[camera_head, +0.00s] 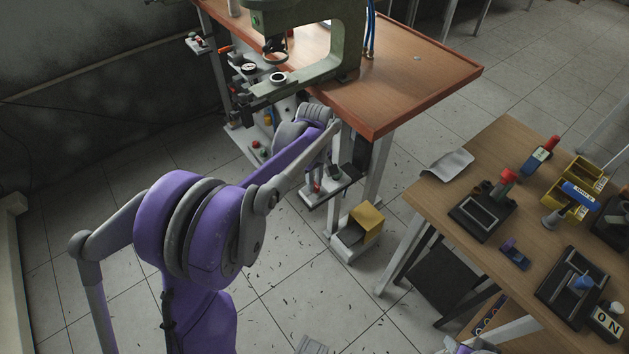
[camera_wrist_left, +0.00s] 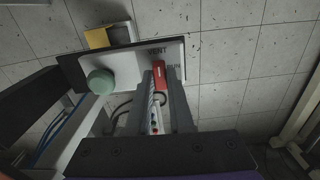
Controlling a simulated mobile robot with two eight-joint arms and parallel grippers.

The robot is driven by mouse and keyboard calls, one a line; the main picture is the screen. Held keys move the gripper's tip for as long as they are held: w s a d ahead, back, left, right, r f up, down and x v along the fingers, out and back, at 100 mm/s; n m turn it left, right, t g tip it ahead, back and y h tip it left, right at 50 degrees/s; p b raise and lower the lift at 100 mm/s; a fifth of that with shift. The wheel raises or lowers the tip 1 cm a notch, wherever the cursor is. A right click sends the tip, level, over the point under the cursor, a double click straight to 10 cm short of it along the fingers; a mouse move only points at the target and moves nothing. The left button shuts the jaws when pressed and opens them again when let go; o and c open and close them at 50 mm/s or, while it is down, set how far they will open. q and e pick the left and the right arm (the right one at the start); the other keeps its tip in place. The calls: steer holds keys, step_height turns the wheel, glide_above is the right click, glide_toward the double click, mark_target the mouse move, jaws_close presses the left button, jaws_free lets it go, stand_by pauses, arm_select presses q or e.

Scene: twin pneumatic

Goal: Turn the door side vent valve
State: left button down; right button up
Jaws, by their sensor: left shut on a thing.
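The vent valve's red handle (camera_wrist_left: 158,77) shows in the left wrist view on a light panel (camera_wrist_left: 124,67) marked VENT and RUN. It points up the picture toward the VENT lettering. My left gripper (camera_wrist_left: 160,88) is shut on the handle, one finger on each side. A round green knob (camera_wrist_left: 100,81) sits on the same panel, left of the handle. In the head view the panel (camera_head: 342,184) is low at the bench's near leg. My left arm reaches to it, and the fingertips are hard to make out there.
A press (camera_head: 338,50) stands on the wooden bench (camera_head: 425,80) above the panel. A yellow box (camera_head: 367,217) is on the floor unit below it. A second table (camera_head: 450,190) at right carries tools and yellow bins. Floor at lower left is clear beyond my arm.

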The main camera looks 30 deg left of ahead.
mark_target(315, 184)
arm_select(q)
steer(key=shift+n, duration=0.4)
steer(key=c, duration=0.8)
jaws_free()
steer(key=shift+r, duration=0.1)
step_height(315, 184, up, 11)
steer(key=p, duration=0.1)
